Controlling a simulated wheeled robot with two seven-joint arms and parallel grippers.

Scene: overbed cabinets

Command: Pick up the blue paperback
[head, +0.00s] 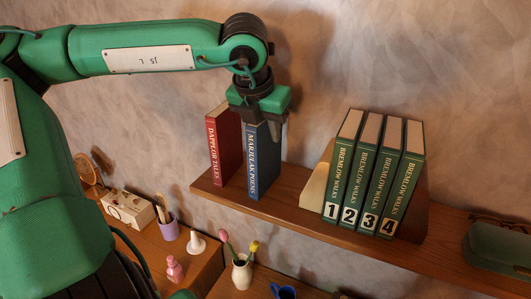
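The blue paperback (258,163), with white spine lettering, stands upright on the wooden shelf, just right of a red book (225,150). A narrow gap separates the two spines. My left gripper (266,117) points down from above, with its fingers at the top of the blue paperback and overlapping its upper edge. The gripper body hides the book's top, and I cannot tell whether the fingers press on the book. My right gripper is not in view.
Several green numbered volumes (372,175) stand between wooden bookends (317,186) on the shelf (300,225). A green case (497,248) lies at the shelf's right. Below are a tissue box (128,208), a pencil cup (168,228), a pink bottle (174,269) and a flower vase (241,273).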

